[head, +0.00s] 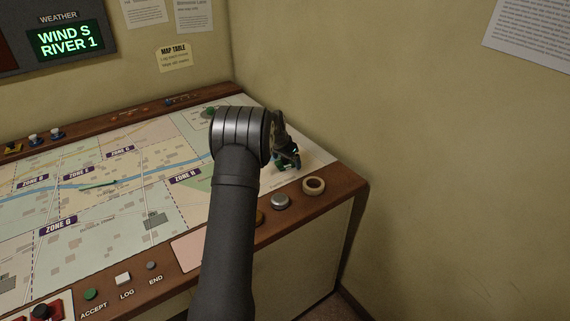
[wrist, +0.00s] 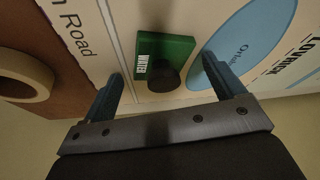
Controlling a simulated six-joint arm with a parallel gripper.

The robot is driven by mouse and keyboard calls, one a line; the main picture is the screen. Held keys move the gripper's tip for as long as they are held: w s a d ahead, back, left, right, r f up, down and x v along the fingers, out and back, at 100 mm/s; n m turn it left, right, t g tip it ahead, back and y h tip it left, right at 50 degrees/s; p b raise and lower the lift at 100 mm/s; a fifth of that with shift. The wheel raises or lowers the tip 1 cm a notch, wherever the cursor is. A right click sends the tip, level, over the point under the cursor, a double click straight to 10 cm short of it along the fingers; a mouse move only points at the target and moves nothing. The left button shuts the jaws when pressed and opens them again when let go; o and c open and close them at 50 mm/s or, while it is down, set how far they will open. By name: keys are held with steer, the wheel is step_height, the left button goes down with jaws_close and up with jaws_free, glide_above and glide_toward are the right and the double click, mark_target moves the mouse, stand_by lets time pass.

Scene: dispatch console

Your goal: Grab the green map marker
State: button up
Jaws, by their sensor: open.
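The green map marker (wrist: 178,47) is a green block with a white label and a dark round knob, on the map in the wrist view. In the head view only a bit of green (head: 279,164) shows by my gripper (head: 288,161), near the map's right corner. In the wrist view my gripper (wrist: 162,70) is open, its two fingers apart, one on each side of the marker. I cannot tell whether either finger touches it. The arm and gripper hide most of the marker in the head view.
A tan ring (head: 313,185), like a tape roll, lies on the wooden rim close to the gripper; it also shows in the wrist view (wrist: 40,76). A silver button (head: 280,202) sits beside it. Walls stand behind and right.

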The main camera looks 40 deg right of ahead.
steer(key=shift+c, duration=0.2)
steer(key=c, duration=1.2)
steer(key=shift+r, duration=0.15)
